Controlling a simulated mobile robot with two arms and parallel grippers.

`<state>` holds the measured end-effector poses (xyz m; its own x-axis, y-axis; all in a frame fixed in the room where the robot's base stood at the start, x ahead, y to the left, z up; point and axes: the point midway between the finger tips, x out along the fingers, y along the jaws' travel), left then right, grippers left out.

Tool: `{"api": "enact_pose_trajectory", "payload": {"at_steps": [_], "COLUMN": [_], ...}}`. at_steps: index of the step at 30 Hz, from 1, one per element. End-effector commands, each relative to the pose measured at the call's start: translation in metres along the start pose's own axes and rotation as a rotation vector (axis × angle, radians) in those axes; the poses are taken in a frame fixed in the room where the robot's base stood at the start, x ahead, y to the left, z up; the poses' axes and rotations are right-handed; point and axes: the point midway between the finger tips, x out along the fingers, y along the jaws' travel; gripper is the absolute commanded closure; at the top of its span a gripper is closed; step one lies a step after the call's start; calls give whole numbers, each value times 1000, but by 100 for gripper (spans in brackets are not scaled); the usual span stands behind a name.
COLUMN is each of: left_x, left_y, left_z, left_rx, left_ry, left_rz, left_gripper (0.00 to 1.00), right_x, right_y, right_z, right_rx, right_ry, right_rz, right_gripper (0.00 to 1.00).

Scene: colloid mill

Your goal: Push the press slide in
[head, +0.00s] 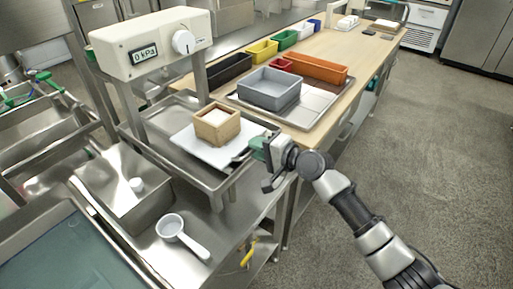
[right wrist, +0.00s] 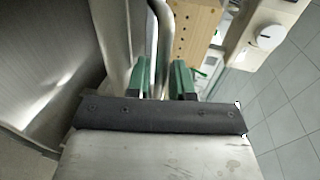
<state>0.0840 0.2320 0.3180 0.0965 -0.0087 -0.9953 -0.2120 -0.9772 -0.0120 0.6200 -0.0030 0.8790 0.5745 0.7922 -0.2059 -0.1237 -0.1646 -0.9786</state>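The press (head: 150,42) has a cream head with a dial and a "0 kPa" display. Its slide (head: 205,150) is a white plate that sticks out toward the front right over the steel drip tray (head: 190,176). A wooden mould (head: 217,124) with white contents sits on the slide. My right gripper (head: 262,152) is at the slide's front edge. In the right wrist view my gripper's green fingers (right wrist: 160,80) stand close on both sides of the metal slide handle (right wrist: 160,20); contact is partly hidden. My left gripper is out of view.
A white scoop (head: 183,235) lies on the steel bench at the front. A grey bin (head: 268,90) and several coloured bins stand behind on the wooden counter (head: 345,50). The floor at right is clear.

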Motion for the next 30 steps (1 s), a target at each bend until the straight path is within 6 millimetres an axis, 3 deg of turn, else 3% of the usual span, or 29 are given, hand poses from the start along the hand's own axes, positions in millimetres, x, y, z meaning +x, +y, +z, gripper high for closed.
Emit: {"api": "enact_pose_trajectory", "payload": {"at_steps": [10,15,22,30], "left_x": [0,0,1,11], "left_y": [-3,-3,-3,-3], "left_z": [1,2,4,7], "left_rx": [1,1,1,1], "left_ry": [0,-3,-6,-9], "left_rz": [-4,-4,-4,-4], "left_gripper": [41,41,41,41], "right_x": [4,4,5,41], "right_y": [0,0,1,-7], "right_z": [0,0,0,0], "right_rx": [0,0,0,0], "right_ry": [1,1,1,1], "right_rz": [1,1,1,-2], "right_gripper": [78,100,100,100]}}
